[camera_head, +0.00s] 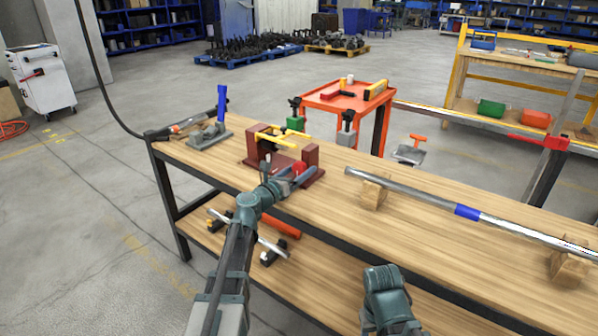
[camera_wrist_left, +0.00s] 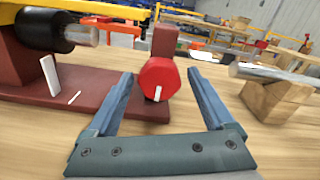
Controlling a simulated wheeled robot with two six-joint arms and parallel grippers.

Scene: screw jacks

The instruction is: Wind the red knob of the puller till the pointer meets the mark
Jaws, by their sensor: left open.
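The puller has a dark red base and uprights (camera_head: 313,157) and stands near the left part of the bench. Its red hexagonal knob (camera_wrist_left: 158,78) has a white line on its face; in the head view the knob (camera_head: 299,167) is partly hidden by my gripper. A white upright strip (camera_wrist_left: 49,76) and a small white line (camera_wrist_left: 74,98) sit on the base at left, apart from each other; they look like the pointer and mark. My left gripper (camera_wrist_left: 160,76) is open, with one finger either side of the knob and gaps on both sides. My right gripper's fingers are out of view.
A yellow bar (camera_head: 283,137) crosses the puller's top. A clamp with a blue handle (camera_head: 222,103) stands to its left. A long metal rod (camera_head: 420,198) rests on wooden blocks (camera_head: 374,193) at right. An orange cart (camera_head: 345,100) stands behind the bench.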

